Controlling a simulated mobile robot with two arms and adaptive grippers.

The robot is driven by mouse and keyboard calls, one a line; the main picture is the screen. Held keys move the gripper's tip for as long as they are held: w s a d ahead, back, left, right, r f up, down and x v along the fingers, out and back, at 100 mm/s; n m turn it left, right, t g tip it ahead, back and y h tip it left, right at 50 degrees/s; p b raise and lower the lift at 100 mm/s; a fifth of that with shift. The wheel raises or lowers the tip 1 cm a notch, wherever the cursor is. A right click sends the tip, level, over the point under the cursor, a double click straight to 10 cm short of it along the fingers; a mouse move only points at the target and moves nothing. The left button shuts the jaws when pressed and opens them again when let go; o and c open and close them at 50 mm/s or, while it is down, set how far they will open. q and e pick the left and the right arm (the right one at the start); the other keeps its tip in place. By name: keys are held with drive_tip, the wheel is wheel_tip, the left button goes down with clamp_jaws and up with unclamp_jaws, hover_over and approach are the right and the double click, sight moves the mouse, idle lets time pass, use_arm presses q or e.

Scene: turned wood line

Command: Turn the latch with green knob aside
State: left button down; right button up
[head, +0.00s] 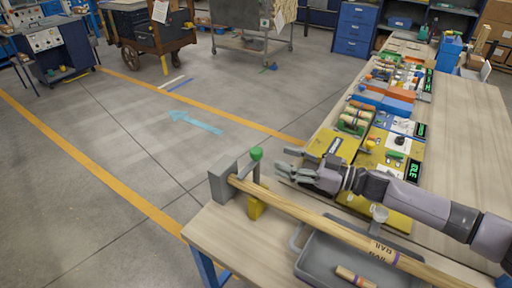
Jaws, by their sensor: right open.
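The green knob (256,154) tops a short grey post at the near left corner of the workbench. A yellow block (255,208) shows below it, by the long wooden bar (320,219). The bar's left end meets a grey upright block (222,182). How the latch joins the bar is too small to tell. My right gripper (283,165) comes in from the right. It is open and empty, its fingers pointing left, just right of the knob and apart from it. My left gripper is out of view.
A grey tray (310,262) with a short wooden piece (354,277) lies below the bar. Yellow panels (330,146) and several coloured blocks fill the bench's left side behind my right gripper. The wooden top (462,130) at right is mostly clear.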

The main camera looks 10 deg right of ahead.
sight(256, 150)
drive_tip(key=p+x, duration=0.1)
drive_tip(key=x, duration=0.7)
drive_tip(key=shift+r, duration=0.1)
drive_tip(key=shift+w+a+p, duration=0.35)
drive_tip(key=shift+w+a, duration=0.05)
drive_tip(key=shift+a, duration=0.2)
drive_tip(key=shift+c, duration=0.3)
clamp_jaws()
